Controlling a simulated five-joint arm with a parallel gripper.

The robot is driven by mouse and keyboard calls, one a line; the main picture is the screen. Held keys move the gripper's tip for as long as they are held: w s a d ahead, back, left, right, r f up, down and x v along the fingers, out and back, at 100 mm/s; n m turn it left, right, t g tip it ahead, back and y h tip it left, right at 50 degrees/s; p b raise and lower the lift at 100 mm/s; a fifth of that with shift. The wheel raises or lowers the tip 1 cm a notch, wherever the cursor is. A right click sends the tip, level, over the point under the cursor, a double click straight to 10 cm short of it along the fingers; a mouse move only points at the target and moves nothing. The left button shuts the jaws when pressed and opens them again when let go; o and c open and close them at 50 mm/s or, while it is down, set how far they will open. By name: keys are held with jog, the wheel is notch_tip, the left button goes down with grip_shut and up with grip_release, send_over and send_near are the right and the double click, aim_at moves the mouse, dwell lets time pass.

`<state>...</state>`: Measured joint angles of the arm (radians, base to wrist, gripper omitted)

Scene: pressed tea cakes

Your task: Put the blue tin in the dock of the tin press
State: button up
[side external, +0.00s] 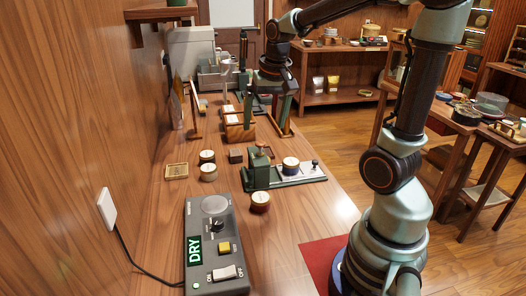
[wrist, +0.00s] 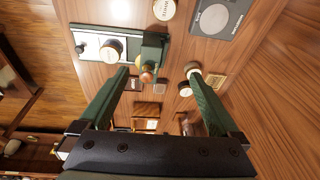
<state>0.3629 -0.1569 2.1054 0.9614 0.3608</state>
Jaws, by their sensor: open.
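The blue tin (side external: 291,165), with a pale lid, stands upright on the pale plate of the tin press (side external: 259,172), between its green block and the dark knob at the plate's end. In the wrist view the tin (wrist: 112,50) is on the plate, left of the press's green block (wrist: 152,52); I cannot tell how exactly it is seated. My gripper (side external: 267,128) is open and empty, raised beyond the press. In the wrist view its two fingers (wrist: 158,73) are wide apart, and the tin is outside them.
A dark red tin (side external: 260,202) stands in front of the press. A grey control box (side external: 215,245) reading DRY is nearer. A wooden box (side external: 238,131) stands behind, near my gripper.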

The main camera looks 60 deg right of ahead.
jog(key=s+a+r+n+t, duration=0.1)
jog(key=s+a+n, duration=0.1)
jog(key=a+n, duration=0.2)
jog(key=s+a+r+n+t+y, duration=0.1)
jog(key=s+a+n+t, duration=0.1)
jog(key=a, duration=0.7)
jog(key=shift+s+r+n, duration=0.2)
jog(key=shift+s+n, duration=0.5)
jog(key=shift+n, duration=0.5)
